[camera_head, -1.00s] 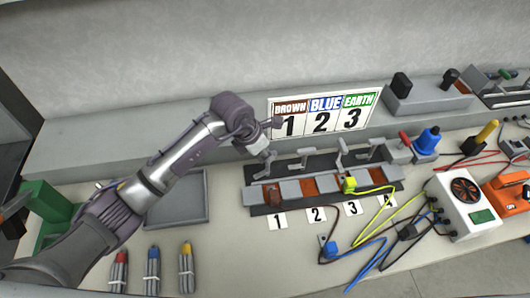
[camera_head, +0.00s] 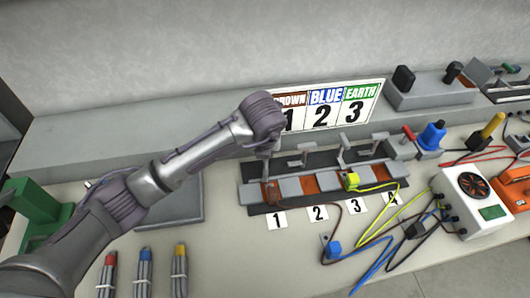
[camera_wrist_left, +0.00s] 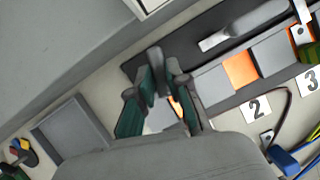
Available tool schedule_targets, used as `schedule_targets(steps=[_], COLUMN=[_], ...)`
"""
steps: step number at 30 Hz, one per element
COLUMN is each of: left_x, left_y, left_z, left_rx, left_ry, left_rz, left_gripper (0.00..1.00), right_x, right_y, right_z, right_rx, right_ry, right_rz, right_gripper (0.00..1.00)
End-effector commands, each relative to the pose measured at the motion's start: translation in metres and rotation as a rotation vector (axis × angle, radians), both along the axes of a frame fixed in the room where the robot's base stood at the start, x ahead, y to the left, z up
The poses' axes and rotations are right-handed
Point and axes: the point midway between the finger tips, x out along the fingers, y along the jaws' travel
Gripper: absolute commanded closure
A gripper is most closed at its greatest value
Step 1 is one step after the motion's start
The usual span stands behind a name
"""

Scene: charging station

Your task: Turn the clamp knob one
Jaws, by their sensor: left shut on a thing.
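The clamp block (camera_head: 325,185) is a dark base with grey and orange pads and upright metal clamp levers, with number cards in front. Clamp one is at its left end, behind the card marked 1 (camera_head: 276,221). My left gripper (camera_wrist_left: 160,92) is shut on the clamp one knob (camera_wrist_left: 155,58), a grey upright piece between its green-padded fingers. In the head view my wrist hides most of the gripper and the knob. The clamp two lever (camera_wrist_left: 235,32) lies to the right in the wrist view. My right gripper is not in view.
The sign with 1, 2 and 3 (camera_head: 327,108) stands just behind the block. A grey tray (camera_head: 178,208) is to the left. Colored wires and a white meter box (camera_head: 470,197) are to the right. Several probes lie at the front left.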

Motion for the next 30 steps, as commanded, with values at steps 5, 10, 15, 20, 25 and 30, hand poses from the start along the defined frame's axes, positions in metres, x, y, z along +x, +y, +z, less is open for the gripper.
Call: schedule_targets(steps=[5, 10, 15, 20, 25, 30], left_x=[0.001, 0.001, 0.001, 0.000, 0.001, 0.000], left_y=[-0.002, -0.002, -0.003, -0.002, -0.002, -0.002], left_z=[-0.002, -0.001, 0.000, 0.000, 0.000, 0.001], left_rx=[0.000, -0.001, -0.001, 0.000, -0.002, -0.001], left_ry=[-0.002, -0.002, -0.001, 0.000, 0.000, 0.000], left_rz=[0.123, 0.210, 0.261, 0.282, 0.288, 0.287], left_gripper=[1.00, 1.00, 1.00, 1.00, 1.00, 1.00], right_x=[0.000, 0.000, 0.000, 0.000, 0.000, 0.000], right_y=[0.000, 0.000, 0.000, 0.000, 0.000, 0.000], right_z=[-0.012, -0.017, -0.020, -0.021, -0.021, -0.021], right_rx=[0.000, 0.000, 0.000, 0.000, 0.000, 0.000], right_ry=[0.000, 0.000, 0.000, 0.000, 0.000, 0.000], right_rz=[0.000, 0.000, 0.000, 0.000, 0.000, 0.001], right_gripper=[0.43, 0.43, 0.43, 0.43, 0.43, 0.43])
